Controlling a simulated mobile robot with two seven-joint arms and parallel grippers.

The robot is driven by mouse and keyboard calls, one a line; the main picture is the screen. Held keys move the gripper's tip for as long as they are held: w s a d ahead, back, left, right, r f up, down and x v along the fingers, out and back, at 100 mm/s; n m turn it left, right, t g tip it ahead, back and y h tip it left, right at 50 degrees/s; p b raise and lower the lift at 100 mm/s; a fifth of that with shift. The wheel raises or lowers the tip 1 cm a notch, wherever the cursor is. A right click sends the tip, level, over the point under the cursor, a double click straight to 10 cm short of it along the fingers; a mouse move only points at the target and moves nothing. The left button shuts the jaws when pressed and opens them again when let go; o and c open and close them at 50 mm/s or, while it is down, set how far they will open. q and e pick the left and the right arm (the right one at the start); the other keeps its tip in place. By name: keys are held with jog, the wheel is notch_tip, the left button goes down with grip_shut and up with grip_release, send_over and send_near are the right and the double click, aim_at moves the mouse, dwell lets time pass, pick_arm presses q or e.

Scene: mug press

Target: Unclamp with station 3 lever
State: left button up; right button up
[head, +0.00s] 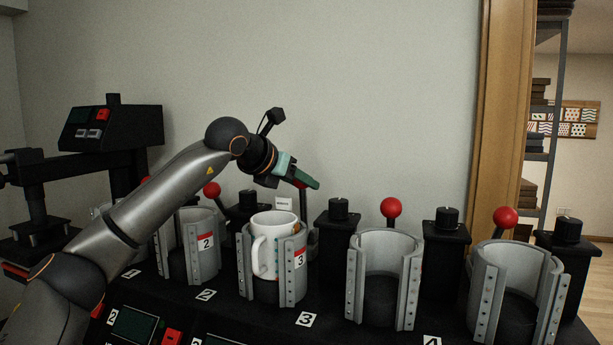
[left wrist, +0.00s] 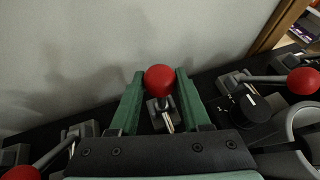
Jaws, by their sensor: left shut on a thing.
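The station 3 clamp (head: 290,284) is a grey split cylinder with a red "3" label. A white mug (head: 264,258) stands upright inside it, its handle toward the front. My left gripper (head: 304,181) is behind and above this clamp. In the left wrist view its green fingers (left wrist: 160,92) are shut on the red ball knob of the station 3 lever (left wrist: 160,79), one finger on each side. In the head view the gripper hides this knob. My right gripper is in neither view.
The station 2 clamp (head: 187,252) on the left and two empty clamps (head: 383,279) (head: 514,295) on the right stand in the row. Red lever knobs (head: 391,207) (head: 506,217) and black dial posts (head: 338,236) rise behind them. A black press machine (head: 112,130) stands at far left.

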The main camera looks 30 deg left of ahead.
pick_arm(q)
jog(key=shift+s+d+f+b, duration=0.15)
jog(key=shift+s+f+b, duration=0.15)
jog(key=shift+s, duration=0.25)
jog(key=shift+s+r, duration=0.1)
jog(key=shift+r, duration=0.05)
jog(key=shift+s+d+f+b, duration=0.15)
jog(key=shift+s+f+b, duration=0.05)
jog(key=shift+s+b, duration=0.4)
jog(key=shift+s+d+f+b, duration=0.15)
jog(key=shift+s+f+b, duration=0.05)
jog(key=shift+s+b, duration=0.3)
jog(key=o, duration=0.9)
jog(key=shift+c, duration=0.2)
jog(key=shift+w, duration=0.1)
jog(key=shift+r, duration=0.1)
